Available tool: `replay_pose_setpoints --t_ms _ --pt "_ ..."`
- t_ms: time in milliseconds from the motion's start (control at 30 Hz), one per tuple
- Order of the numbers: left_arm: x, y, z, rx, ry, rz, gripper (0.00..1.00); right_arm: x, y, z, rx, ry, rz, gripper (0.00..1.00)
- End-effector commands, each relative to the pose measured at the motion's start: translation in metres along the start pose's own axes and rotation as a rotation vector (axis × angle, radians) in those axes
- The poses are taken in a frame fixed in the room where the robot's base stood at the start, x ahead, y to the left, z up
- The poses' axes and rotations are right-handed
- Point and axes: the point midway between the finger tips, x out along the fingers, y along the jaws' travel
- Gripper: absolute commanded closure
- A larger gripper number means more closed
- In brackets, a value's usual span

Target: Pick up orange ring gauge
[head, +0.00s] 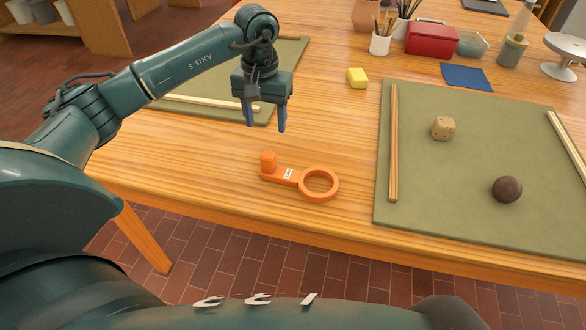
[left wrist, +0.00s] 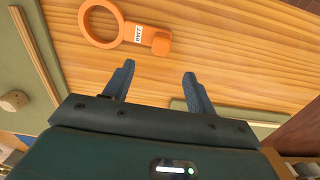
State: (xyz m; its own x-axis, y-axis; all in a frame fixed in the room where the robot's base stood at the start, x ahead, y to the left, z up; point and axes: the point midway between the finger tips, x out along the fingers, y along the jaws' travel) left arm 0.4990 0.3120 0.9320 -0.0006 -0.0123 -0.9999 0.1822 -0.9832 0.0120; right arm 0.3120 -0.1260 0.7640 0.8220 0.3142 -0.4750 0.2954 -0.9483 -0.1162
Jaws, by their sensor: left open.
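The orange ring gauge (head: 290,175) lies flat on the wooden table near its front edge. It has a round ring at its right end, a flat handle with a small white label, and an upright orange knob at its left end. My left gripper (head: 266,129) is open and empty above the table, behind the knob end and apart from the gauge. In the left wrist view the ring gauge (left wrist: 128,37) shows beyond the fingertips, upper left of the gap between the open left fingers (left wrist: 158,72). My right gripper is not in view.
A green mat (head: 470,210) at the right holds wooden strips (head: 393,145), a beige block (head: 443,128) and a dark ball (head: 507,189). A yellow block (head: 357,78), a red box (head: 432,38) and brush pots stand farther back. The table around the gauge is clear.

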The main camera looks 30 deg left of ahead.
Motion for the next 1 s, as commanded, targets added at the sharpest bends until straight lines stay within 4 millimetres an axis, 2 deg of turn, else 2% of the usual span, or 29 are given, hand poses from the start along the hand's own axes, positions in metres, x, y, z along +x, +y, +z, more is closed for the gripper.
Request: replay_pose_setpoints --t_ms 67,300,400,633,900,1000 --pt "0.007 -0.005 -0.001 0.006 -0.001 -0.019 0.44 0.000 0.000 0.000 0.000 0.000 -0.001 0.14" --pt "0.053 -0.004 0.000 0.008 -0.003 -0.016 0.44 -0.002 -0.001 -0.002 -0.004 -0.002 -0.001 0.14" --pt "0.066 -0.004 0.000 0.007 -0.001 -0.015 0.44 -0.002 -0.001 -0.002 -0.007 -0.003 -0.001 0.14" --pt "0.083 -0.003 0.001 0.008 -0.001 -0.014 0.44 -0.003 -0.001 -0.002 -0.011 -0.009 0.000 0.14" --pt "0.121 -0.001 0.003 0.006 -0.001 -0.013 0.44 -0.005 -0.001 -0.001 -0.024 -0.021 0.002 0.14" --pt "0.127 -0.001 0.002 0.007 0.002 -0.012 0.44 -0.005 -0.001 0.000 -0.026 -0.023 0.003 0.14"
